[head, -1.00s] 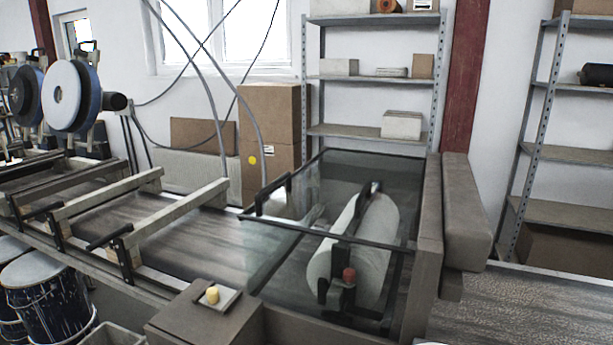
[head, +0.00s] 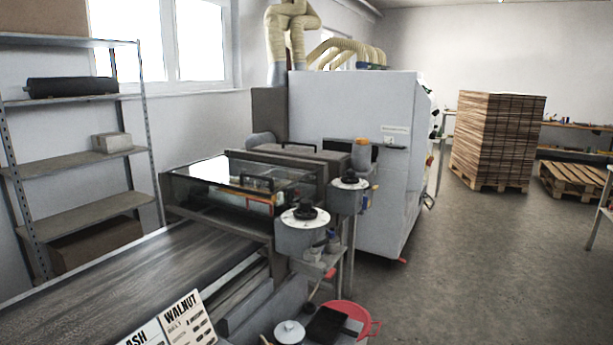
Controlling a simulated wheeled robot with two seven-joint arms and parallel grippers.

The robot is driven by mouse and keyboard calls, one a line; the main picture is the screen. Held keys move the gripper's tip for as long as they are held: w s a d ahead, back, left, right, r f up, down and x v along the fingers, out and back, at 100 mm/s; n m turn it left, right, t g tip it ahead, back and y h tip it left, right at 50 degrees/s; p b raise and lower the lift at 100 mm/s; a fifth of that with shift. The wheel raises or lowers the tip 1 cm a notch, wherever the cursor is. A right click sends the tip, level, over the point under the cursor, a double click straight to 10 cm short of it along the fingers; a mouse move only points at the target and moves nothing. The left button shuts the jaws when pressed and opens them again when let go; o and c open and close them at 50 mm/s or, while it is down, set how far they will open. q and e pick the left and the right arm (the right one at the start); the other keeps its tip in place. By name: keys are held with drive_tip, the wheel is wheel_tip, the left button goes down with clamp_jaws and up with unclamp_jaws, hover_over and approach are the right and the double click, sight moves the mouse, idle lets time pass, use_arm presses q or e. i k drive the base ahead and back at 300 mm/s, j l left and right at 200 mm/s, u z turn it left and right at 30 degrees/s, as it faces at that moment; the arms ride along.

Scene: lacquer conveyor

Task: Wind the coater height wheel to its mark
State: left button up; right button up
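Two black handwheels with white dials show in the head view, on the near side of the coating machine. The nearer wheel (head: 305,213) sits on a grey box at the middle of the picture. The farther wheel (head: 349,178) sits higher and a little to the right, on a second grey box. I cannot tell from here which of them is the coater height wheel, and the dial marks are too small to read. The coater (head: 245,178) has a glass cover with a black handle. Neither of my grippers shows.
The conveyor belt (head: 120,290) runs in from the lower left, with a WALNUT card (head: 187,318) at its near edge. A red basin (head: 352,316) and a lidded pot (head: 288,332) stand below the wheels. Stacked boards (head: 497,140) stand at the right. The floor (head: 480,265) there is clear.

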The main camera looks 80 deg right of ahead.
sight(351, 178)
drive_tip(key=k+l+z, duration=0.1)
drive_tip(key=z, duration=0.35)
drive_tip(key=k+l+z, duration=0.15)
drive_tip(key=z, duration=0.25)
drive_tip(key=k+l+z, duration=0.15)
drive_tip(key=z, duration=1.75)
drive_tip(key=i+l, duration=0.4)
drive_tip(key=l+z, duration=0.05)
drive_tip(key=l, duration=0.05)
